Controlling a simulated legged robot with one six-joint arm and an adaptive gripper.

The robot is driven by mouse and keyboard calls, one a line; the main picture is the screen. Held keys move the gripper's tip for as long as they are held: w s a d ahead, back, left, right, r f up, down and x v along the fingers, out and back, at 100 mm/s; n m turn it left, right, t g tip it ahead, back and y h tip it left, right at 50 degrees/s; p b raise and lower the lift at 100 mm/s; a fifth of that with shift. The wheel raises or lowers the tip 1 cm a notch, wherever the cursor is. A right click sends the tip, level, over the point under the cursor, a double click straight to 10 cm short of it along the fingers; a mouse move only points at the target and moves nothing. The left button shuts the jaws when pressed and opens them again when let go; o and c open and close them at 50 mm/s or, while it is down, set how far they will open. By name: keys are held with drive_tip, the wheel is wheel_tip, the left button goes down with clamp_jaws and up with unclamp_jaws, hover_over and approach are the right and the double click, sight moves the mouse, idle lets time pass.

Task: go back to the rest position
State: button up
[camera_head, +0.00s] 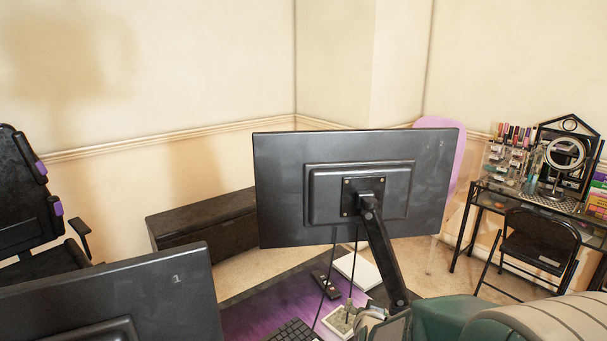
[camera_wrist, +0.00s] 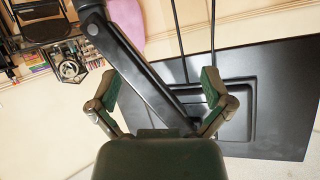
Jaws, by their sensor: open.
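My gripper (camera_wrist: 160,84) is open in the wrist view, its two green-padded fingers spread apart. Nothing is visibly held between them. Behind them, the black support arm (camera_wrist: 140,75) of a monitor crosses the gap at a slant. The back of that monitor (camera_wrist: 283,100) fills the right of this view. In the head view, my gripper (camera_head: 378,318) shows at the bottom right of centre, close to the lower end of the support arm (camera_head: 383,250) of monitor 2 (camera_head: 278,190). I cannot tell whether they touch.
Monitor 1 (camera_head: 190,295) stands at lower left. Between the monitors, the purple desk mat (camera_head: 262,312) bears a keyboard (camera_head: 293,331) and a dark remote-like object (camera_head: 325,283). A black chair (camera_head: 25,215) is at left; a vanity table (camera_head: 520,196) with a folding chair (camera_head: 540,240) is at right.

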drive_tip(key=s+r+n+g+y, duration=0.1)
drive_tip(key=s+r, duration=0.4)
drive_tip(key=s, duration=0.8)
drive_tip(key=s+d+r+n+g, duration=0.1)
drive_tip(key=s+r+n+g, duration=0.2)
drive_tip(key=s, duration=1.1)
wheel_tip(320, 180, up, 2)
drive_tip(key=g, duration=0.3)
drive_tip(key=shift+s+d+y, duration=0.15)
drive_tip(key=shift+s+y, duration=0.05)
drive_tip(key=shift+y, duration=0.2)
